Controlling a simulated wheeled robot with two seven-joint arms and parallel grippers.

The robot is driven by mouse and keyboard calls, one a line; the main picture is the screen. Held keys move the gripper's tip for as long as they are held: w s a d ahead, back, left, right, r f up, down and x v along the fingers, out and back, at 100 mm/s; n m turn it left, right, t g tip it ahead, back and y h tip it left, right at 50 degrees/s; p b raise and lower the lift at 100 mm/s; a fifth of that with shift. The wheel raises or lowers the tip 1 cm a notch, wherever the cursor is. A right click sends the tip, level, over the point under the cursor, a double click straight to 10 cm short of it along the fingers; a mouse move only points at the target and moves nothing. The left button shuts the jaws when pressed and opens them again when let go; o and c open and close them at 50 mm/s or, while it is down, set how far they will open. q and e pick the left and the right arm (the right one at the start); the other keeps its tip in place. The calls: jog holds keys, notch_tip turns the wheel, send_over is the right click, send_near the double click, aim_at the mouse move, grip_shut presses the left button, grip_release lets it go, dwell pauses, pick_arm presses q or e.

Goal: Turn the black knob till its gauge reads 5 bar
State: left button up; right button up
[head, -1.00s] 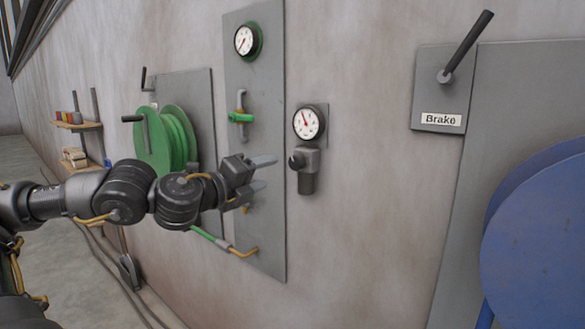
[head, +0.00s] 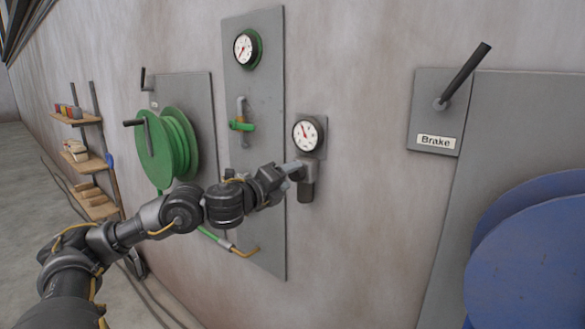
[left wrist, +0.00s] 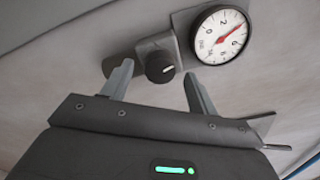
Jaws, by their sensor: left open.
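The black knob (left wrist: 160,67) is round with a white mark and sits on the front of a grey regulator body (head: 307,188) on the wall. Its white-faced gauge (head: 308,133) is just above; the red needle points up and slightly left in the head view. In the left wrist view the gauge (left wrist: 222,35) shows the needle tilted up-right; the exact reading is too small to tell. My left gripper (head: 293,170) is open, its fingers on either side of the knob; I cannot tell whether they touch it. In the head view the gripper hides the knob. My right gripper is out of view.
Left of the regulator is a grey panel (head: 262,100) with a second, green-rimmed gauge (head: 246,47) and a green valve (head: 241,125). A green reel (head: 160,150) is farther left. On the right are a brake lever (head: 464,76) and a blue reel (head: 530,250).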

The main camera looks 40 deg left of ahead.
pick_arm(q)
jog(key=shift+w, duration=1.05)
jog(key=c, duration=1)
jog(key=shift+f+m+b, duration=0.15)
jog(key=shift+m+b, duration=0.8)
jog(key=shift+m, duration=0.45)
jog(key=shift+m+b, duration=0.75)
jog(key=shift+m, duration=0.75)
jog(key=o, duration=1)
